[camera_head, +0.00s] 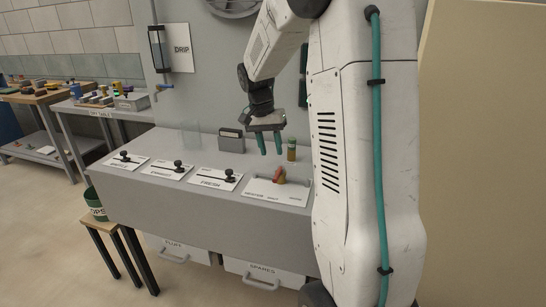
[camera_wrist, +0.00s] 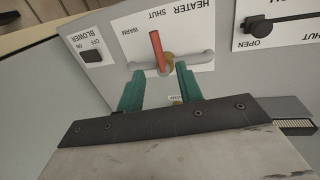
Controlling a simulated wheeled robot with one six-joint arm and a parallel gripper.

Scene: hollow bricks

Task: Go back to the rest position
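My gripper (camera_head: 270,150) has two teal fingers, which stand apart with nothing between them in the head view. It hangs above the grey bench, over the heater panel (camera_head: 260,191). The red heater lever (camera_head: 279,175) stands on that panel, below and slightly right of the fingertips. In the wrist view, the fingers of my gripper (camera_wrist: 160,76) are spread, and the red lever (camera_wrist: 156,45) with its brass hub shows beyond and between the tips. The lever looks clear of the fingers.
Several labelled panels with black levers, one marked FRESH (camera_head: 215,179), line the bench (camera_head: 190,210). A small jar (camera_head: 292,149), a grey box (camera_head: 231,139) and a clear container (camera_head: 190,136) stand behind. A DRIP dispenser (camera_head: 159,48) hangs on the wall.

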